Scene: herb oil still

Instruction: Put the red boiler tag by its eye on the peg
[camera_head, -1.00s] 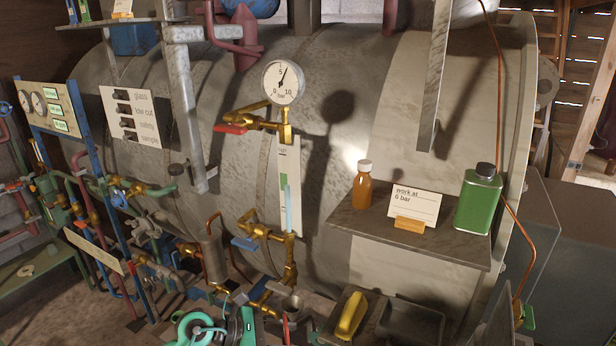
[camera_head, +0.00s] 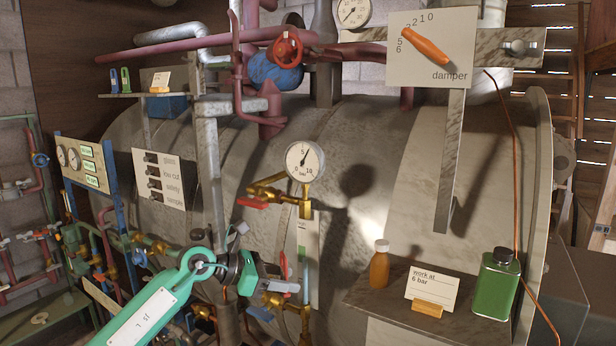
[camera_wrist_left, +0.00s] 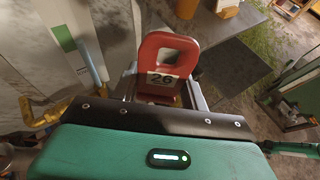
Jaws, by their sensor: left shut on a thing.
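My left gripper (camera_head: 286,286) is shut on the red boiler tag (camera_wrist_left: 146,62), which shows in the left wrist view. The tag bears the number 26 and stands out beyond the jaws with its wide eye outermost. The eye is empty, with nothing through it. In the head view the tag is small and hard to make out at the fingertips. The gripper is in front of the boiler, below the pressure gauge (camera_head: 305,162). A white board (camera_head: 170,178) with several dark stubs is up and left of it. I cannot tell for certain which part is the peg. My right gripper is not in view.
Brass pipework with a red lever (camera_head: 252,203) is just above the gripper. A shelf (camera_head: 365,292) to the right carries an amber bottle (camera_head: 379,268), a card (camera_head: 432,286) and a green can (camera_head: 496,285). A damper plate (camera_head: 432,48) with an orange handle is at upper right.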

